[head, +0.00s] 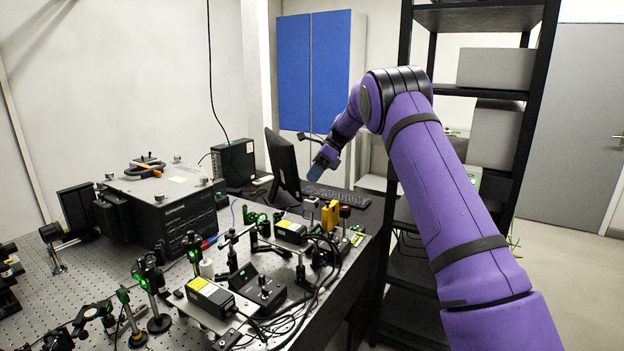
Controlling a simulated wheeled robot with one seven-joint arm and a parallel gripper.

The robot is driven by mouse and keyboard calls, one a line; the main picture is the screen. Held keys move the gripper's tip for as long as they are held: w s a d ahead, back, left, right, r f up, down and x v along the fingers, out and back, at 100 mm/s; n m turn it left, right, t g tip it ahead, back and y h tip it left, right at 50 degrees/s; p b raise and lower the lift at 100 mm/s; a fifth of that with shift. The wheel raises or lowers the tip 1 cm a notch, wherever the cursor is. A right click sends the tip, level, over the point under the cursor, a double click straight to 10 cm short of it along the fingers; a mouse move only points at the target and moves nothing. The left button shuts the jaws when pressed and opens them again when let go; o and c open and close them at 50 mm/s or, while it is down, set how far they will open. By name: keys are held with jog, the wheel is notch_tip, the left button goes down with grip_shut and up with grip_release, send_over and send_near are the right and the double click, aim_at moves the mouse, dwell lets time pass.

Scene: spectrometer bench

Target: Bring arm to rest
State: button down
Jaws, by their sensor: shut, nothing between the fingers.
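My purple arm reaches up from the lower right and bends down at its elbow near the middle of the view. My gripper (315,172) is small at the arm's far end, pointing down and left. It is shut with nothing held. It shows in front of the black monitor and keyboard area, above the far right end of the bench. I cannot tell its exact height over the bench.
The optical bench (95,268) carries several mounts, a black box instrument (165,210) and yellow-labelled modules (210,297). A monitor (281,168) and keyboard (338,194) stand behind. A black shelf rack (465,18) stands behind my arm. Open floor (570,270) lies at right.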

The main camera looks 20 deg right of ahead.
jog(key=shift+r, duration=0.1)
jog(key=s+a+r+n+t+h, duration=0.1)
jog(key=s+a+r+n+h, duration=0.1)
jog(key=s+r+n, duration=0.55)
jog(key=s+a+r+n+t+h, duration=0.25)
jog(key=s+r, duration=0.65)
jog(key=s, duration=0.6)
jog(key=s+a+f+n+t+h, duration=0.1)
jog(key=s+n, duration=0.5)
jog(key=s, duration=0.8)
jog(key=s+f+n+t+h, duration=0.2)
jog(key=s+n, duration=0.4)
jog(key=s, duration=0.8)
jog(key=shift+s+a+f+n+t+h, duration=0.15)
jog(key=shift+a+f+n+t+h, duration=0.25)
jog(key=shift+f, duration=0.25)
